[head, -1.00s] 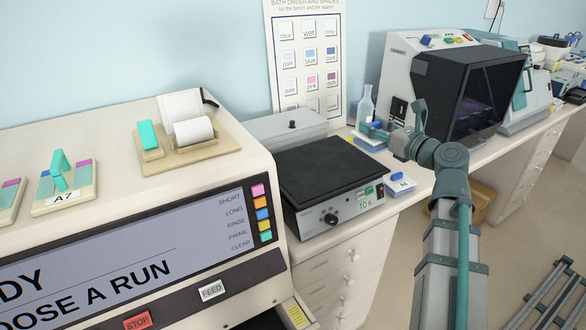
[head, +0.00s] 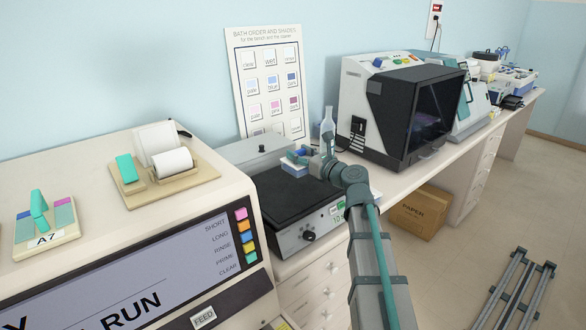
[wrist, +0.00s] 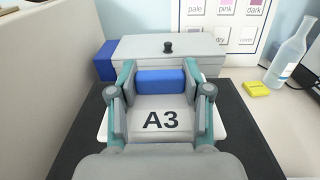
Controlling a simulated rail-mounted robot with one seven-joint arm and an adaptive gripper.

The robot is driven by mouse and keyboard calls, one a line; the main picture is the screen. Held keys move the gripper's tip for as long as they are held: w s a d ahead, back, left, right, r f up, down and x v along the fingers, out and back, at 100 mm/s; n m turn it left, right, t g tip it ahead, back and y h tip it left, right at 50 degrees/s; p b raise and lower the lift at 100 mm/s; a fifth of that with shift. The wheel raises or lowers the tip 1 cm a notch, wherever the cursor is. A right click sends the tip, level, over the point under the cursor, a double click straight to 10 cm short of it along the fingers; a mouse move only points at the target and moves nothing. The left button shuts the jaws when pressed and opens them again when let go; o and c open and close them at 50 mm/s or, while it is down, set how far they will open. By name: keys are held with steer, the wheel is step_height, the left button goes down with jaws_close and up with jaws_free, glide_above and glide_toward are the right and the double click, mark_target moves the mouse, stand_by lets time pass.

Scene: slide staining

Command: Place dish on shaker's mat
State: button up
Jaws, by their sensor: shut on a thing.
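My gripper (wrist: 163,90) is shut on a dish, with one finger on each side of its blue block (wrist: 160,80). The dish has a white body with a label reading A3 (wrist: 160,121). The shaker's black mat (wrist: 245,140) shows around and below the dish in the wrist view. In the head view the dish (head: 294,168) is over the back right part of the mat (head: 280,203), with my gripper (head: 308,156) at it. I cannot tell whether the dish touches the mat. The shaker's front panel (head: 318,228) faces the room.
A grey box with a black knob (wrist: 190,48) stands behind the mat. A clear bottle (wrist: 288,55) and a yellow item (wrist: 257,89) are to the right. The cream machine (head: 215,195) stands close on the left. A dark-fronted machine (head: 415,120) is farther right.

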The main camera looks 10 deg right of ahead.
steer(key=f, duration=0.1)
steer(key=w+a+f, duration=0.1)
steer(key=w+f, duration=0.1)
steer(key=shift+w+a+f, duration=0.25)
steer(key=shift+w+f, duration=0.1)
steer(key=shift+f, duration=1.55)
steer(key=shift+f, duration=0.15)
steer(key=o, duration=1.3)
